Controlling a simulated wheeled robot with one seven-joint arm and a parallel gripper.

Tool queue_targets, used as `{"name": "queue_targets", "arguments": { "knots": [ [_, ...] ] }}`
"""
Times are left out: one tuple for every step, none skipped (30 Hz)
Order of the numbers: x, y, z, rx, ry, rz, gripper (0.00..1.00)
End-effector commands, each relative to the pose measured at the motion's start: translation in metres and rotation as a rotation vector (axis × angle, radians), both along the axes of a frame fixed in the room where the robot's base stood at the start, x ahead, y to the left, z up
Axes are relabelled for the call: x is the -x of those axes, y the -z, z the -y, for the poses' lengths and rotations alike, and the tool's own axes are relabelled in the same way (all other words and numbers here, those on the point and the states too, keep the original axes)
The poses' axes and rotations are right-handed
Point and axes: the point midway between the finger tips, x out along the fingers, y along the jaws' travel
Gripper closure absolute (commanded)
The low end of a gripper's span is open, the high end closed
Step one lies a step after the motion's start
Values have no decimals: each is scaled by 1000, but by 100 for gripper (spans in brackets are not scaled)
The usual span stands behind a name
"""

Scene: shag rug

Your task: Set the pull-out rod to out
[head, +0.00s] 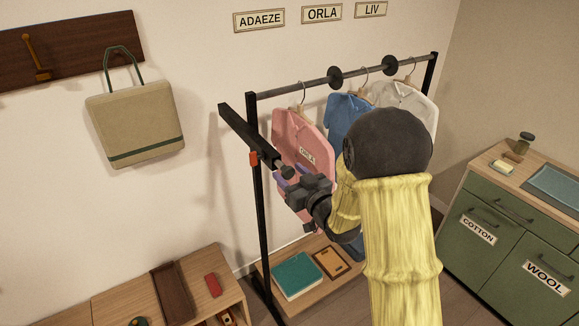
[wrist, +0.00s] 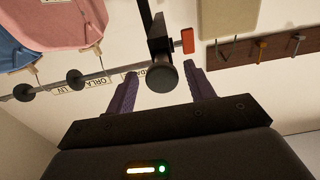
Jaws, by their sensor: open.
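The pull-out rod (head: 245,132) is a dark bar at the near left end of the clothes rack in the head view. In the wrist view the rod (wrist: 157,35) ends in a round dark knob (wrist: 163,78). My gripper (head: 284,176) is at the knob end of the rod, in front of the pink shirt. In the wrist view my gripper (wrist: 162,80) is open, with one purple finger on each side of the knob. Gaps show between the knob and both fingers. A red tab (head: 253,158) sits beside the rod, also visible in the wrist view (wrist: 187,40).
A pink shirt (head: 297,135), a blue shirt (head: 347,112) and a pale shirt (head: 405,97) hang from the rail (head: 310,83). A bag (head: 135,120) hangs on the wall at left. A green cabinet (head: 500,235) stands at right. The rack's lower shelf (head: 315,284) holds flat items.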

Motion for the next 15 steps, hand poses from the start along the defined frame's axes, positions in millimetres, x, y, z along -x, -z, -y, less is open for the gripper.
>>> {"name": "queue_targets", "arguments": {
  "knots": [
    [-4, -2, -4, 0, -2, 0, 46],
    [-6, -1, -6, 0, -2, 0, 46],
    [-8, -1, -7, 0, -2, -1, 46],
    [-9, 0, -8, 0, -2, -1, 46],
    [-9, 0, -8, 0, -2, -1, 46],
    [-10, 0, -9, 0, -2, -1, 46],
    [-10, 0, -9, 0, -2, -1, 46],
    [-10, 1, -9, 0, -2, -1, 46],
    [-10, 1, -9, 0, -2, -1, 46],
    [-10, 1, -9, 0, -2, -1, 46],
    [-10, 1, -9, 0, -2, -1, 46],
    [-10, 1, -9, -1, -3, -1, 46],
    [-9, 1, -9, 0, -3, -1, 50],
    [-9, 1, -9, 0, -3, -1, 56],
    [-9, 0, -9, -1, -3, -1, 64]
  ]
}}
